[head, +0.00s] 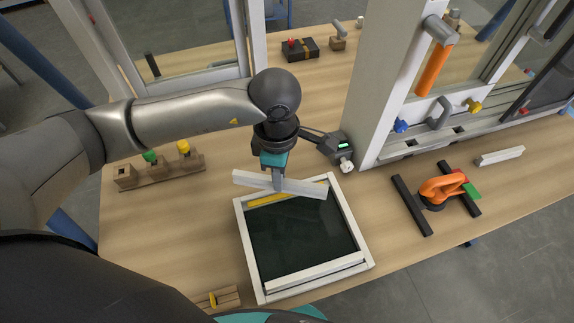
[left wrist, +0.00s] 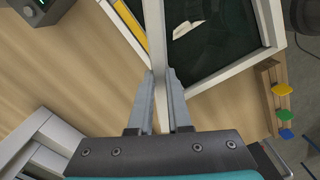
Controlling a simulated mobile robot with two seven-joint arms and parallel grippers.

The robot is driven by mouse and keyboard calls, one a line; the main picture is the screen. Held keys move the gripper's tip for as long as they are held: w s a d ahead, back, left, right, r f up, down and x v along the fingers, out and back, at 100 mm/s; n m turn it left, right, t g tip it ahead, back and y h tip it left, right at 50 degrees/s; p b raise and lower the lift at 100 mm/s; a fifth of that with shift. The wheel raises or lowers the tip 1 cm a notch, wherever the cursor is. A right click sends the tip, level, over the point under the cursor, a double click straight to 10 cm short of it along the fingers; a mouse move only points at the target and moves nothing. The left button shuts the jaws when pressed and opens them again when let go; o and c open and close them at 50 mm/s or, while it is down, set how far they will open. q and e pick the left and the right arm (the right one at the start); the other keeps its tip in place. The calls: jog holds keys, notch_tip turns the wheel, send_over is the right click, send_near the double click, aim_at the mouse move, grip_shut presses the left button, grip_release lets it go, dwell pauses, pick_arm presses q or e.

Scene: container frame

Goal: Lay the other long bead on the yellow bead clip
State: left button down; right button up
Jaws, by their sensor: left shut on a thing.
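My left gripper (head: 278,186) is shut on a long white bead (head: 308,187) and holds it crosswise at the far side of the window frame. The yellow bead clip (head: 265,199) lies along the inside of the frame's far edge, partly hidden by the bead and fingers. In the left wrist view the bead (left wrist: 156,30) stands between the fingers (left wrist: 160,82), beside the yellow clip (left wrist: 130,22). It looks slightly angled to the clip; I cannot tell whether they touch. Another long white bead (head: 315,272) lies along the frame's near side. My right gripper is out of view.
The white frame (head: 246,245) holds a dark pane (head: 300,237). Right of it are an orange suction lifter (head: 440,190), dark bars (head: 411,205) and a short white bead (head: 500,156). A wooden block with coloured pieces (head: 160,172) stands left. A tall white frame (head: 385,90) rises behind right.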

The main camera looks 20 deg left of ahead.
aim_at(287, 183)
pick_arm(q)
jog(key=n, duration=0.3)
jog(key=d+r+n, duration=0.1)
jog(key=shift+w, duration=0.4)
jog(key=shift+w+d+n+p, duration=0.15)
jog(key=shift+n+p, duration=0.15)
jog(key=shift+n, duration=0.6)
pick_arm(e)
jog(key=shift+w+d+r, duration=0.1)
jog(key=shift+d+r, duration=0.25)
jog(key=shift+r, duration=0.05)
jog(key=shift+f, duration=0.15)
pick_arm(q)
jog(key=shift+f+b, duration=0.1)
jog(key=shift+b, duration=0.25)
notch_tip(287, 183, down, 5)
jog(key=b, duration=0.4)
jog(key=shift+r, duration=0.2)
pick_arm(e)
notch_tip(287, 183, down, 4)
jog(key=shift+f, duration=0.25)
pick_arm(q)
jog(key=shift+f+b, duration=0.55)
jog(key=shift+b, duration=0.2)
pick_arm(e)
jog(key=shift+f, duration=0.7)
pick_arm(q)
jog(key=c, duration=0.8)
grip_release()
